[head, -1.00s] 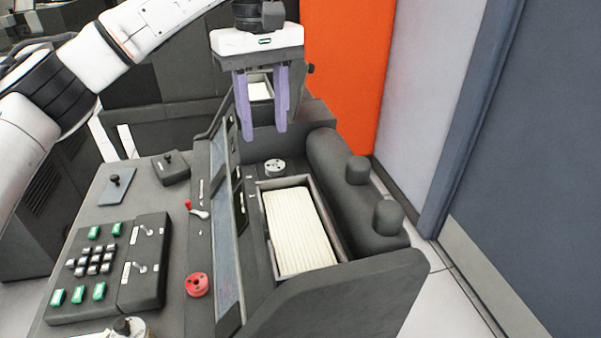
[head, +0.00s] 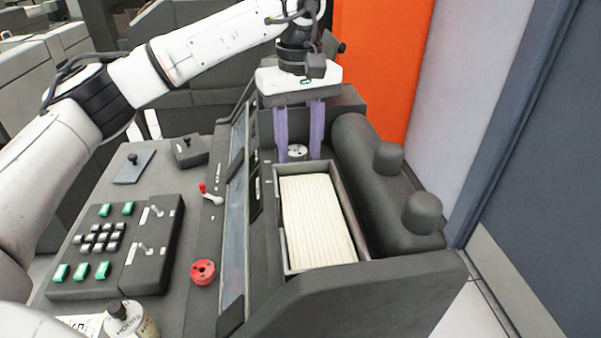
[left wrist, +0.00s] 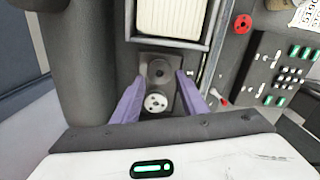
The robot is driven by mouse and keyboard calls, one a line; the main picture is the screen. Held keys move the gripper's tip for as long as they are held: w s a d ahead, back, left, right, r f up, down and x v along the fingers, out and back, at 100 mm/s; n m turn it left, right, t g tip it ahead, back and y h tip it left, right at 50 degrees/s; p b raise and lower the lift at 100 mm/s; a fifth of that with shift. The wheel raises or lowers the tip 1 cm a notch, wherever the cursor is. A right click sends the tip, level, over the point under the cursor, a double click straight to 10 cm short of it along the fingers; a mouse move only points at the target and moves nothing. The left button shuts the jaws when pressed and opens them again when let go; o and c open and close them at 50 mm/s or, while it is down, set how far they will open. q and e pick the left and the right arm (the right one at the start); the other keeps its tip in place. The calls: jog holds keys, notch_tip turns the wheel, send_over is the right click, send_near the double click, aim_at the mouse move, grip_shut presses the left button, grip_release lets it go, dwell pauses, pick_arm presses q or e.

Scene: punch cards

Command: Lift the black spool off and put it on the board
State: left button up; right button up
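My left gripper (head: 298,158) points down at the far end of the card tray, fingers apart. It also shows in the left wrist view (left wrist: 160,79). A dark round piece (left wrist: 158,70), which looks like the black spool, lies between the fingertips there, with nothing visibly gripped. A pale disc with holes (left wrist: 156,102) sits beside it, also between the fingers; it shows in the head view (head: 297,151). I cannot make out the dark piece in the head view. A small blue-grey board (head: 131,174) with a black knob lies at the desk's far left. My right gripper is out of view.
The tray of cream cards (head: 318,222) is close to the gripper. A dark roller housing with two knobs (head: 388,158) stands to its right. A raised panel (head: 236,215), red-handled lever (head: 210,196), red knob (head: 203,272) and key panel (head: 103,240) lie to the left.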

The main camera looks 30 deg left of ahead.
pick_arm(q)
notch_tip(320, 180, down, 3)
jog(key=shift+f, duration=0.2)
jog(key=c, duration=0.7)
jog(key=shift+o, duration=0.2)
jog(key=shift+r, duration=0.1)
notch_tip(320, 180, up, 14)
jog(key=p, duration=0.5)
jog(key=shift+d, duration=0.1)
